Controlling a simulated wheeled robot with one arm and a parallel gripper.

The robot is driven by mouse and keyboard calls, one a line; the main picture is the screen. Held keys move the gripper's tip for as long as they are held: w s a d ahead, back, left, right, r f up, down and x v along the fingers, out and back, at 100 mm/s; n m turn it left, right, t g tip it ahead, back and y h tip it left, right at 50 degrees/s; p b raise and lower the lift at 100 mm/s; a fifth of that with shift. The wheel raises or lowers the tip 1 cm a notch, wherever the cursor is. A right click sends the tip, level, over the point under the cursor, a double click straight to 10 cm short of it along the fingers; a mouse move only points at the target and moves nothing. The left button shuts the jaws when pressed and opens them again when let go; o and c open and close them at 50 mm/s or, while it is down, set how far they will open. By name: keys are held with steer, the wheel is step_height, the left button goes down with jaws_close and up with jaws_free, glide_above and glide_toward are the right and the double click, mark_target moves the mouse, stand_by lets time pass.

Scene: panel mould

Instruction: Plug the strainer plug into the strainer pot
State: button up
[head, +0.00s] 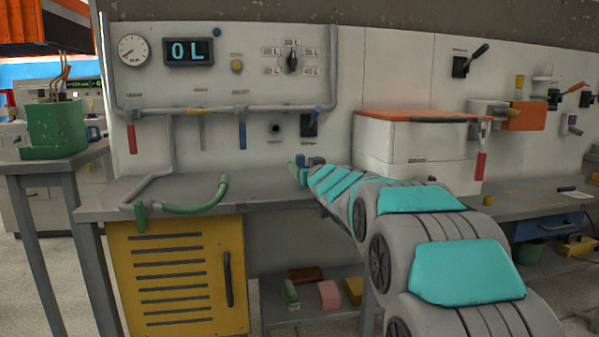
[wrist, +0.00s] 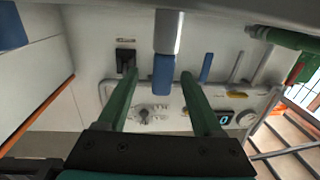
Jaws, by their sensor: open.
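My gripper (wrist: 160,76) is open, its two green fingers pointing away from the camera in the wrist view. A grey cylinder with a blue end (wrist: 163,74) shows between the fingertips, with a gap on each side; it may be the strainer plug, but I cannot tell for sure. In the head view my gripper (head: 297,168) is small, at the far end of my arm above the bench. A small blue piece (head: 316,160) shows just beside it. A round dark port (head: 276,128) is on the panel behind; I cannot tell whether it is the strainer pot.
The grey bench (head: 265,192) has clear room left of my gripper. A green hose (head: 195,208) lies at its left. A white box with an orange lid (head: 400,150) stands on the right. A black-and-blue lever (head: 310,124) juts from the panel close behind my gripper.

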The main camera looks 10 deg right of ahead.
mark_target(297, 161)
steer(key=shift+w+a+r, duration=0.1)
steer(key=shift+w+a, duration=0.05)
steer(key=shift+w, duration=0.6)
steer(key=shift+w+a+p, duration=0.15)
steer(key=shift+w+p, duration=0.05)
steer(key=shift+w, duration=0.8)
steer(key=shift+w+a+p, duration=0.15)
steer(key=shift+w+p, duration=0.05)
steer(key=shift+w, duration=0.8)
steer(key=shift+c, duration=0.3)
jaws_close()
